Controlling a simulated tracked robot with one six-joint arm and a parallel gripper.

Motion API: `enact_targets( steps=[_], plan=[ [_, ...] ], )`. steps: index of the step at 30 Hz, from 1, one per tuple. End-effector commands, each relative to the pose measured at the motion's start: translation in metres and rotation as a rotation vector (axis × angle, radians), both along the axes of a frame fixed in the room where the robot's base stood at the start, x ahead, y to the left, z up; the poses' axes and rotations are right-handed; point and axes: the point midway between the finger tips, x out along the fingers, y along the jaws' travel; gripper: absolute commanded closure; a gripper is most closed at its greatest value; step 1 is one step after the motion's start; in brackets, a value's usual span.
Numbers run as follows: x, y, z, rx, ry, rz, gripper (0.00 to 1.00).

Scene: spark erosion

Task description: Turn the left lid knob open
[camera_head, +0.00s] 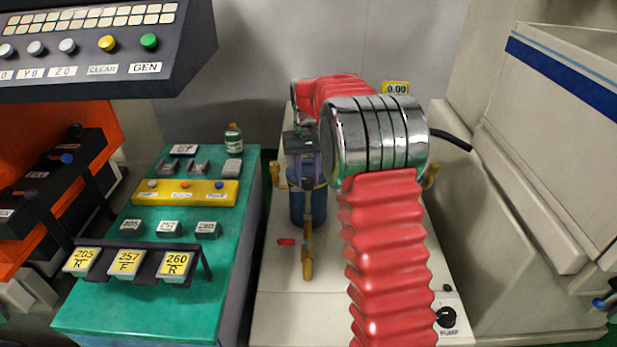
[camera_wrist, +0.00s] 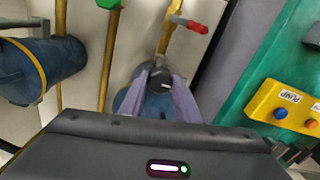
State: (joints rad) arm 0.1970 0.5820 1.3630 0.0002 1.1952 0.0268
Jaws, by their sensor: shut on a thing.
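A black lid knob (camera_wrist: 159,81) with a light mark on its face sits between the two purple fingers of my gripper (camera_wrist: 163,90) in the wrist view. My gripper is shut on this knob. Below it is a blue canister (camera_wrist: 123,101), mostly hidden by the fingers and the gripper body. In the head view my gripper (camera_head: 307,172) points down onto the top of the blue canister (camera_head: 308,208), left of my red-sleeved arm. The knob itself cannot be made out clearly there.
A second blue canister (camera_wrist: 42,72) stands at left in the wrist view. A green bench (camera_head: 130,240) with a yellow button panel (camera_head: 190,197) is left. A beige cabinet (camera_head: 530,230) is right.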

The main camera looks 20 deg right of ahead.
Motion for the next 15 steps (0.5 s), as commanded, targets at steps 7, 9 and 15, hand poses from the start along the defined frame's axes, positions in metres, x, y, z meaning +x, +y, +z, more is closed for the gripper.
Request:
enact_targets(
  steps=[7, 9, 15],
  plan=[
    [-0.0028, 0.0016, -0.0018, 0.003, 0.011, 0.001, 0.93],
    [-0.0028, 0.0015, -0.0019, 0.003, 0.011, 0.001, 0.70],
    [-0.0018, 0.0007, -0.0012, 0.002, 0.007, 0.000, 0.56]
  ],
)
